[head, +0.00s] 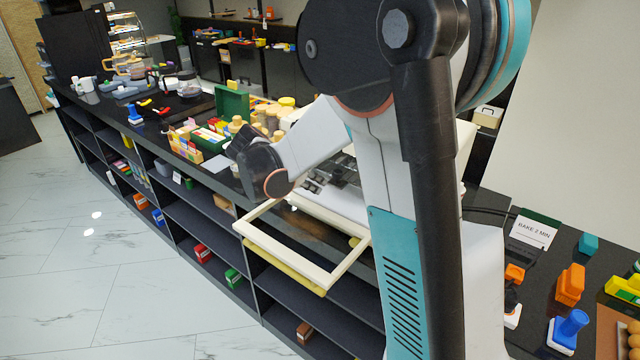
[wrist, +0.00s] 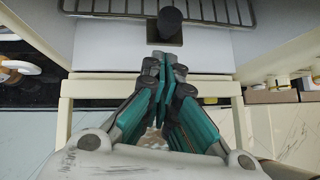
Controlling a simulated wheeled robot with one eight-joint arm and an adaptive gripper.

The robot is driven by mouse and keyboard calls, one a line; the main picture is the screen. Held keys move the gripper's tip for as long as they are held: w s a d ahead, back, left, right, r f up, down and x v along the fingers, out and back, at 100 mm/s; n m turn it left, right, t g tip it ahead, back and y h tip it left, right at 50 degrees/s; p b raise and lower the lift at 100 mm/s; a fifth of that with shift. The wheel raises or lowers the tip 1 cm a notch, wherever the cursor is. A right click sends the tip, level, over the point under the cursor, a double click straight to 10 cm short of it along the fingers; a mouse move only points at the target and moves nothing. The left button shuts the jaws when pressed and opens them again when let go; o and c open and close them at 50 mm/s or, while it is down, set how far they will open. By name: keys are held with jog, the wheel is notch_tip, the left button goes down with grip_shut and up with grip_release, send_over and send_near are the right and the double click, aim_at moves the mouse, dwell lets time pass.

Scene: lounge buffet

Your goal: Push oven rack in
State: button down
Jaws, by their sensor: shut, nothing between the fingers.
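The oven rack (wrist: 215,22) is a dark wire rack at the top of the wrist view, lying over a pale surface. A dark knob (wrist: 171,20) on a square base stands at the middle of its front edge. My gripper (wrist: 166,62) is shut and empty, its teal fingers pointing at the knob from the front. Whether they touch it, I cannot tell. In the head view my gripper (head: 313,184) is at the opening of the white oven (head: 328,207). The cream-framed oven door (head: 285,266) hangs open below it. My arm hides much of the oven.
A dark counter with open shelves (head: 210,214) runs along the left. Jars (head: 270,118) and colored boxes stand left of the oven. A "BAKE 2 MIN" sign (head: 532,232) and colored blocks (head: 570,284) are at right. The tiled floor at left is clear.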

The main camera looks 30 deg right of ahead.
jog(key=v, duration=1)
jog(key=shift+a, duration=0.6)
jog(key=s+a+f+m+t+y, duration=0.1)
jog(key=s+a+m+t+y, duration=0.3)
jog(key=s+m, duration=0.65)
jog(key=s+a+m+t+y, duration=0.2)
jog(key=s+a+m+y, duration=0.3)
jog(key=s+a+m, duration=0.5)
jog(key=s+d+f+b, duration=0.1)
jog(key=d+f+b, duration=0.2)
jog(key=f+b, duration=1.6)
jog(key=shift+s+f+n, duration=0.15)
jog(key=shift+s+n, duration=0.2)
jog(key=shift+s, duration=0.05)
